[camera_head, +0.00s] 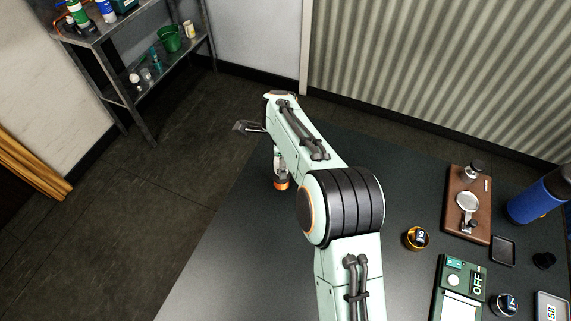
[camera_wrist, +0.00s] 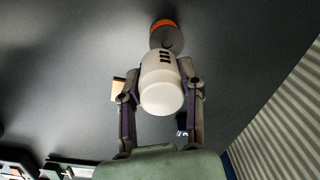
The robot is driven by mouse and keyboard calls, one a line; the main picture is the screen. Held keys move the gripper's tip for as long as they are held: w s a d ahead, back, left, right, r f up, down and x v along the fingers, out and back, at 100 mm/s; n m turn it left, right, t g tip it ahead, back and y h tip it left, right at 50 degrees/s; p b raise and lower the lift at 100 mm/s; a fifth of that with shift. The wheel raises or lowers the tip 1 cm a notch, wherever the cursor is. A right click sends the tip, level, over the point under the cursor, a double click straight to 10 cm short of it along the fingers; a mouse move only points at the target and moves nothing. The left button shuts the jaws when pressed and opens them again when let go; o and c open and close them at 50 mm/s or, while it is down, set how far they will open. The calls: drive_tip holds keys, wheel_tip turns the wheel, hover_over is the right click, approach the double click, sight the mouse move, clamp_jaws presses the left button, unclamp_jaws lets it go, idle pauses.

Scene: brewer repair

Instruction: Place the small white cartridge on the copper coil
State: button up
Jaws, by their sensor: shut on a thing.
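My gripper (camera_wrist: 161,66) is shut on the small white cartridge (camera_wrist: 162,92), a white rounded cylinder with black marks, held between both fingers in the wrist view. Past the cartridge's far end is the copper coil (camera_wrist: 165,22), an orange ring with a grey round face (camera_wrist: 168,40). The cartridge overlaps the grey face in the picture; I cannot tell whether they touch. In the head view the orange coil (camera_head: 281,185) is at the table's left side, below my gripper. My arm hides most of the gripper and the cartridge there.
To the right on the dark table (camera_head: 230,260) are a gold-rimmed cup (camera_head: 417,238), a brown board (camera_head: 460,225) with metal parts, a green device (camera_head: 441,296) marked OFF, a small black tray (camera_head: 503,251) and a blue cylinder (camera_head: 535,201). The table's left part is bare.

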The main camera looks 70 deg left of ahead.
drive_tip(key=shift+w+a+f, duration=0.1)
drive_tip(key=shift+a+f, duration=0.35)
drive_tip(key=shift+f, duration=0.1)
drive_tip(key=shift+a+f, duration=0.1)
drive_tip(key=shift+f, duration=1.5)
drive_tip(key=shift+f, duration=0.15)
drive_tip(key=o, duration=1.1)
drive_tip(key=shift+o, duration=0.2)
drive_tip(key=r, duration=1.2)
drive_tip(key=shift+d+r, duration=0.15)
drive_tip(key=shift+d, duration=0.1)
